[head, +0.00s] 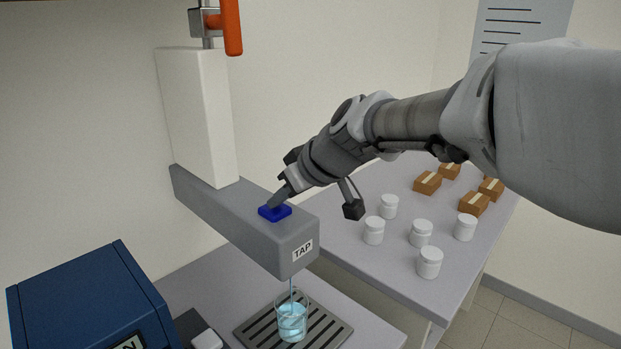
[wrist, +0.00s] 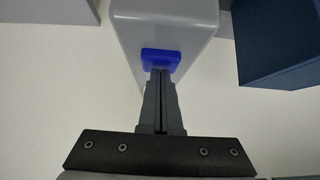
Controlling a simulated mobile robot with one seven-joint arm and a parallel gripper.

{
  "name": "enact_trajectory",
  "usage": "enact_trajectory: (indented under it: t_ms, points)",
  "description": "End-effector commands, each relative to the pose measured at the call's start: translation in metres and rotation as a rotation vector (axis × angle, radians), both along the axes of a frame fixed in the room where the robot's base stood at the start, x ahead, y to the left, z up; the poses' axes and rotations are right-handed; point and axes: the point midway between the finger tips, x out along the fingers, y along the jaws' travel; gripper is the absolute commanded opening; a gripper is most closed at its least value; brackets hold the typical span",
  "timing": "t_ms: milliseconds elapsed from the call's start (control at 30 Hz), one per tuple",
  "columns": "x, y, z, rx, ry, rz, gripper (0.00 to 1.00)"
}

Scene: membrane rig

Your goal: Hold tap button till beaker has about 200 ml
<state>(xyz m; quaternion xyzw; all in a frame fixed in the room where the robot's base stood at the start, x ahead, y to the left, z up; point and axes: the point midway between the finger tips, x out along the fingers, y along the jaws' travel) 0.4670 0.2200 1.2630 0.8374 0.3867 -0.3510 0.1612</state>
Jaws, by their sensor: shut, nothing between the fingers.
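The blue tap button (head: 275,213) sits on top of the grey tap body (head: 245,222), which carries a "TAP" label. My gripper (head: 277,204) is shut, with its fingertips on the button. In the wrist view the shut fingertips (wrist: 160,72) meet the button (wrist: 161,56) at its near edge. A thin stream of water (head: 291,287) falls from the tap into the clear beaker (head: 292,322). The beaker stands on a slotted drip tray (head: 338,326) and holds light blue water. Its volume marks are too small to read.
A dark blue box (head: 90,305) stands at the lower left, near a small white-topped item (head: 206,339). Several white jars (head: 429,263) and small brown boxes (head: 427,182) stand on the table at right. An orange lever (head: 231,27) hangs above the tap.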

Motion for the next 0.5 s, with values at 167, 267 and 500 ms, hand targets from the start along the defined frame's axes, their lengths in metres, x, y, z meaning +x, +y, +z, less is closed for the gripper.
enact_trajectory:
  t_ms: [167, 267, 500]
  points:
    - [0.003, 0.006, 0.039, 0.002, -0.004, 0.000, 0.00]
    - [-0.006, -0.007, 0.052, 0.005, -0.011, -0.005, 0.00]
    - [-0.030, -0.034, 0.089, 0.005, -0.012, -0.004, 0.00]
